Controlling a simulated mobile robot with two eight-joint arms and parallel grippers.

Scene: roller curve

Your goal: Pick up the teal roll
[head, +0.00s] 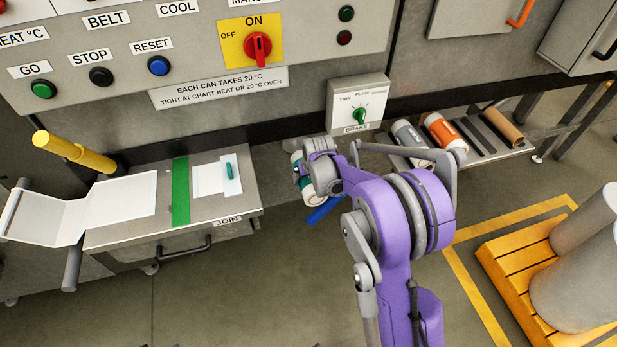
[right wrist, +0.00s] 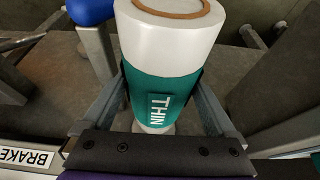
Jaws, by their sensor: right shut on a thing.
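The teal roll (right wrist: 160,95) is white with a teal band marked THIN, and it fills the middle of the right wrist view. My right gripper (right wrist: 160,105) is shut on it, with one finger on each side of the teal band. In the head view the roll (head: 308,186) is mostly hidden behind my right gripper (head: 318,172), below the BRAKE dial box. I cannot tell whether the roll still touches a support. My left gripper is in neither view.
A blue handle (head: 325,210) is close beside the roll. The rack (head: 508,151) to the right holds a grey roll (head: 410,140), an orange roll (head: 441,130) and a brown core (head: 503,127). The JOIN table (head: 130,228) stands left, the BRAKE box (head: 357,103) behind.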

